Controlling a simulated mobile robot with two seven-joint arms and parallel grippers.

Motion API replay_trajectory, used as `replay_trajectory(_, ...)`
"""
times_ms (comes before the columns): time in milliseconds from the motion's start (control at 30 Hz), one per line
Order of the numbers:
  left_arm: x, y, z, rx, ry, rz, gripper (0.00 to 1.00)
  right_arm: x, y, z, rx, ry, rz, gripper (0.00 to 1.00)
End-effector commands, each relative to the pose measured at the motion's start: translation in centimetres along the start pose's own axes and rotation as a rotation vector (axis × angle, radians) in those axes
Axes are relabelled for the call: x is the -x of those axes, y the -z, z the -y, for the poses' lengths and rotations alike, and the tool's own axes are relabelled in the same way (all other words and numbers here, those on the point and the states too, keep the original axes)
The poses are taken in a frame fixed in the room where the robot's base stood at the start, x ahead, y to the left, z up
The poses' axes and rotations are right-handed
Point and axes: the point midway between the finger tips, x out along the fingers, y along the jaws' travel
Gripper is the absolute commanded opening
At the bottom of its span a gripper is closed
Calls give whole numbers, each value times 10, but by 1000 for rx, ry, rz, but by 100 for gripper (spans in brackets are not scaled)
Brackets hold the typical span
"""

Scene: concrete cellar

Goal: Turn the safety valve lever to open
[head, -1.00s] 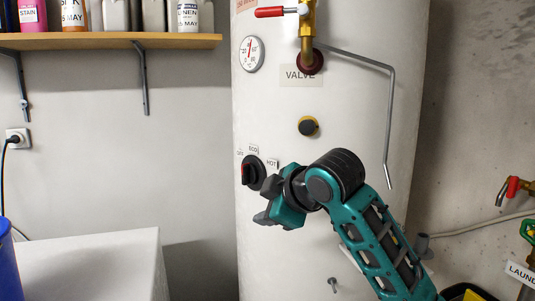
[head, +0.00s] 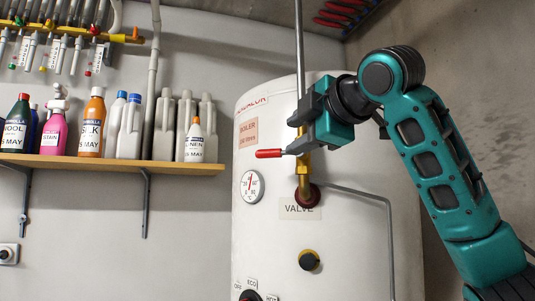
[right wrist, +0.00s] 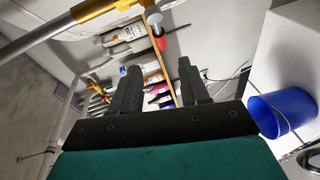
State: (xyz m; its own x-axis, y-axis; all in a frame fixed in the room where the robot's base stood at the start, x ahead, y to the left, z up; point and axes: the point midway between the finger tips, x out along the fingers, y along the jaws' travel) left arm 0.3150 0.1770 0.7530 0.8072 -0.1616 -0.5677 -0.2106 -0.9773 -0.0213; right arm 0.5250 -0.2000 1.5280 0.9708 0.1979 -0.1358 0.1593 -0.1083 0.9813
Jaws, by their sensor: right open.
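The safety valve lever (head: 269,153) has a red grip and points left, roughly level, from the brass valve (head: 303,176) above the VALVE label on the white boiler. Its red grip also shows in the right wrist view (right wrist: 160,42), just beyond and between the fingertips. My right gripper (head: 294,134) is at the valve, overlapping the lever's inner end in the head view. Its two dark fingers are apart and empty in the right wrist view (right wrist: 159,65). Contact with the lever cannot be told. My left gripper is not in view.
A wooden shelf (head: 100,161) with several bottles is on the wall at left. A grey pipe (head: 300,45) rises above the valve, and another (head: 375,194) bends down at its right. A gauge (head: 252,187) sits left of the valve. A blue bucket (right wrist: 283,112) shows in the right wrist view.

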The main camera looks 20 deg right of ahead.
Motion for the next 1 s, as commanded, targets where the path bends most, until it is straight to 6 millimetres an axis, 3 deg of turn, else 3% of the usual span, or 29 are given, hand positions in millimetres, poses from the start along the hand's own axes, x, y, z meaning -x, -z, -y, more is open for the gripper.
replay_trajectory(500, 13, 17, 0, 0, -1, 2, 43, -100, 0, 0, -1, 5, 1, 45)
replay_trajectory(700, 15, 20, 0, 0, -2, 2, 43, -116, 0, 1, -2, 3, 0, 45)
replay_trajectory(1000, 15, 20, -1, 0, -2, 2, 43, -119, 0, 2, -1, 2, 0, 45)
